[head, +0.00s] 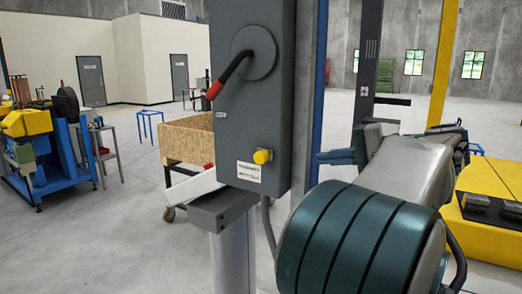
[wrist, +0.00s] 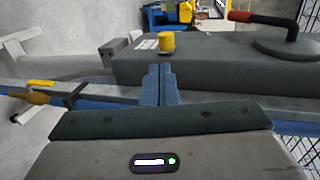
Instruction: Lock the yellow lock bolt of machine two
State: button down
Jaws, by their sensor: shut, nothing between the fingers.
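The yellow lock bolt (head: 262,156) sticks out of the lower right of a grey control box (head: 235,120), just above a white label. In the wrist view the yellow bolt (wrist: 166,41) shows on the grey box (wrist: 220,62), just beyond my fingertips. My gripper (wrist: 160,68) is shut and empty, its blue-grey fingers pressed together. A small gap seems to lie between fingertips and bolt, though depth is hard to judge. In the head view my gripper's fingers (head: 318,158) point left toward the box, to the right of the bolt and at about its height.
A rotary switch with a black handle and red grip (head: 240,72) sits on the box above the bolt. A blue post (head: 320,60) stands close behind the box. A wooden cart (head: 187,140) stands behind to the left. A yellow machine (head: 490,190) is at right.

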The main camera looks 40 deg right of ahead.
aim_at(266, 156)
jog(key=shift+s+d+r, duration=0.45)
jog(key=shift+r, duration=0.1)
jog(key=p+x, duration=0.1)
jog(key=x, duration=0.5)
jog(key=p+x, duration=0.2)
jog(key=x, duration=0.5)
jog(key=shift+w+d+r, duration=0.15)
jog(key=shift+r, duration=0.05)
jog(key=shift+w+f, duration=0.2)
jog(key=shift+w, duration=0.25)
